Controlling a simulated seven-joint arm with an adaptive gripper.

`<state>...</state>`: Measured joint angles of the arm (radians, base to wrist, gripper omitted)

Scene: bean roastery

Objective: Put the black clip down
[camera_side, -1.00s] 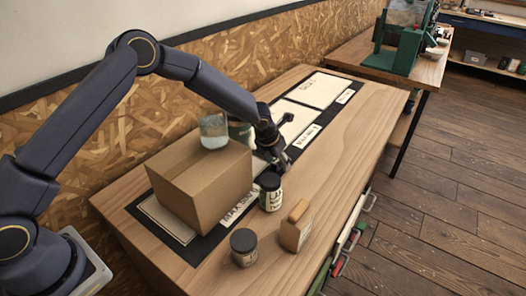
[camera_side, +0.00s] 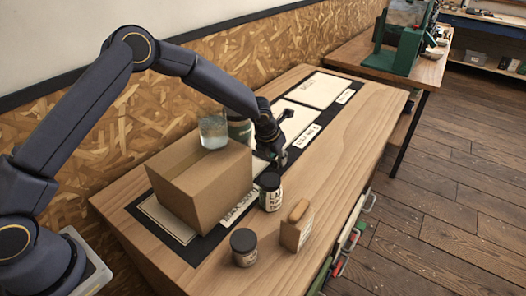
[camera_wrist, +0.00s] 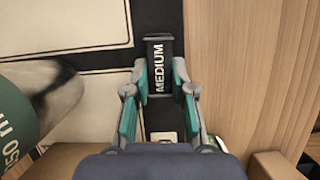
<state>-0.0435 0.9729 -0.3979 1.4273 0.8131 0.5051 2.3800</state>
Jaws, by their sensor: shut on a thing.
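The black clip (camera_wrist: 159,48) is a dark, narrow piece with white letters reading MEDIUM. It sits between the fingertips of my gripper (camera_wrist: 160,75) in the wrist view, with its far end pointing up the picture. My gripper is shut on it. In the side view my gripper (camera_side: 277,155) is low over the black-edged mat (camera_side: 207,243), just behind a dark-lidded jar (camera_side: 270,192) and right of the cardboard box. The clip is too small to make out there, and its height above the surface is unclear.
A green-labelled container (camera_wrist: 15,115) stands close left of my gripper in the wrist view. A small dark jar (camera_side: 244,247) and a wooden-topped block (camera_side: 297,229) stand in front. The table's right part (camera_side: 350,140) is clear.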

